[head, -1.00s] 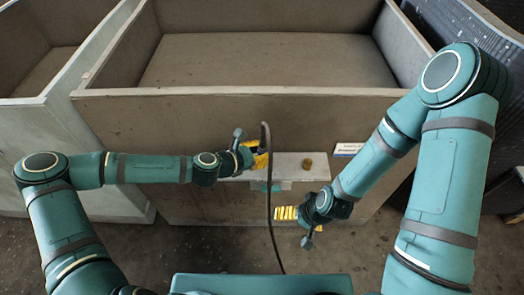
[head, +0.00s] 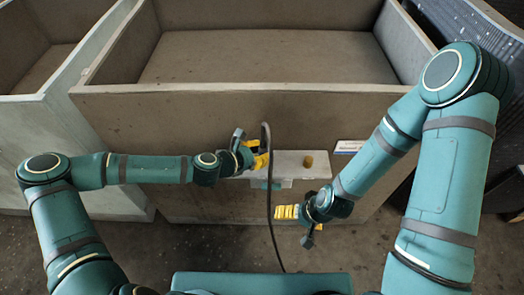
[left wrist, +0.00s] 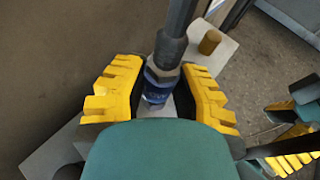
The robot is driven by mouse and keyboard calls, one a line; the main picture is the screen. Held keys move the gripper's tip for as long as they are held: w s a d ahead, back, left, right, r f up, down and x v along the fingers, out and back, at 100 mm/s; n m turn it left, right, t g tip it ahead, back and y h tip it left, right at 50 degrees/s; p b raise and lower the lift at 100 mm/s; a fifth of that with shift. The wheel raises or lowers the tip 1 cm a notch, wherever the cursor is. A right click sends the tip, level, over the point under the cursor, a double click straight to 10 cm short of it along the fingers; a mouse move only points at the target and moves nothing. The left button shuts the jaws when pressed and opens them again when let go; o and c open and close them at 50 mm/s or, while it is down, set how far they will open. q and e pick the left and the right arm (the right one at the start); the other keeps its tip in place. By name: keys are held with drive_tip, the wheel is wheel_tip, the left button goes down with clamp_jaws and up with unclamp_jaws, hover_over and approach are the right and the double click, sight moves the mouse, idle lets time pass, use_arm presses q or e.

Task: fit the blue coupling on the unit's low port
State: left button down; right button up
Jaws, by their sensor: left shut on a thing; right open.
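The blue coupling (left wrist: 156,93) is at the end of a dark hose, between the yellow fingers of my left gripper (left wrist: 160,97) in the left wrist view. The left gripper (head: 259,158) is shut on it, above the left part of the light grey unit (head: 290,162). The coupling's lower end is hidden by the gripper body, so I cannot tell whether it touches a port. A small teal part (head: 264,185) shows on the unit's front. My right gripper (head: 286,212) is open and empty, in front of and below the unit.
The black hose (head: 269,215) arches over the left gripper and hangs down past the unit's front. A brown knob (head: 308,162) stands on the unit's top. A large bin wall (head: 180,115) rises behind. A white label (head: 348,147) is at the right.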

use_arm(q)
drive_tip(key=shift+f+b, duration=0.5)
drive_tip(key=shift+f, duration=0.35)
drive_tip(key=c, duration=0.7)
unclamp_jaws()
drive_tip(key=shift+c, duration=0.2)
drive_tip(key=v, duration=1.2)
drive_tip(key=shift+r, duration=0.1)
drive_tip(key=s+d+f+m+g+y, duration=0.4)
drive_tip(key=s+f+m+g, duration=0.2)
drive_tip(key=s+f+m, duration=0.75)
drive_tip(key=w+a+m+y, duration=0.1)
drive_tip(key=m, duration=0.2)
drive_tip(key=w+a+m+y, duration=0.1)
drive_tip(key=a+m, duration=0.1)
drive_tip(key=m, duration=0.2)
drive_tip(key=w+a+m+y, duration=0.1)
drive_tip(key=a+m, duration=0.1)
drive_tip(key=m, duration=0.1)
drive_tip(key=shift+r, duration=0.15)
